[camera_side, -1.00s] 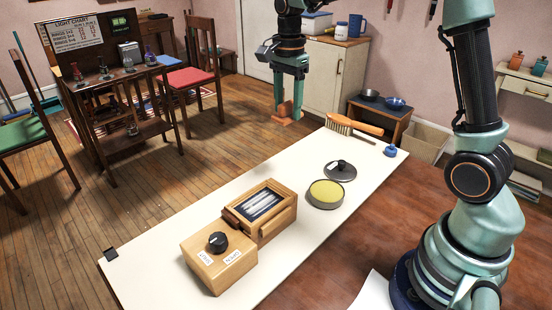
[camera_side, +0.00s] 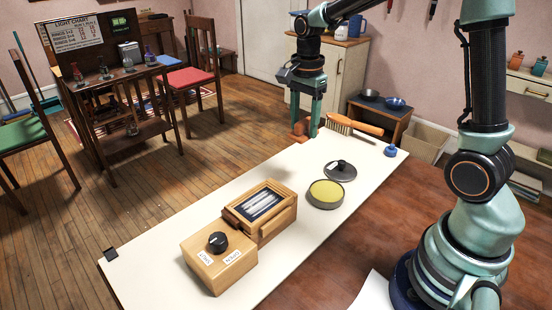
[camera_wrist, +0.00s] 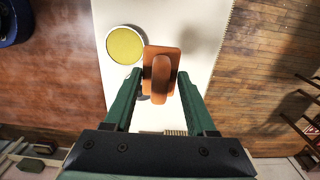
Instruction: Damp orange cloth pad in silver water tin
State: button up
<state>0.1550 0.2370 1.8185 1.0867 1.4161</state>
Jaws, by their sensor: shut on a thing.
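My gripper (camera_side: 306,122) is shut on the orange cloth pad (camera_side: 300,134), near the far edge of the white table. In the wrist view my gripper (camera_wrist: 161,84) has its fingers on both sides of the orange cloth pad (camera_wrist: 176,52), a flat block with a raised grip. The round silver water tin (camera_side: 318,206) stands open on the table, with a yellow surface inside. It shows in the wrist view (camera_wrist: 108,44), just left of the pad. Whether the pad touches the table, and whether it is damp, I cannot tell.
A dark knobbed lid (camera_side: 340,172) lies beside the tin. A wooden brush (camera_side: 358,125) and a small blue object (camera_side: 390,151) are at the far right end. A glazed wooden box (camera_side: 275,230) and a dial box (camera_side: 222,266) stand nearer. Bare tabletop (camera_side: 345,245) is right of them.

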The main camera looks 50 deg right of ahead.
jog(key=s+f, duration=0.7)
jog(key=s, duration=0.1)
jog(key=shift+d+f, duration=0.35)
jog(key=shift+d, duration=0.05)
jog(key=shift+f, duration=2.3)
jog(key=shift+f, duration=0.4)
notch_tip(320, 180, up, 7)
dwell(0.8)
dwell(0.4)
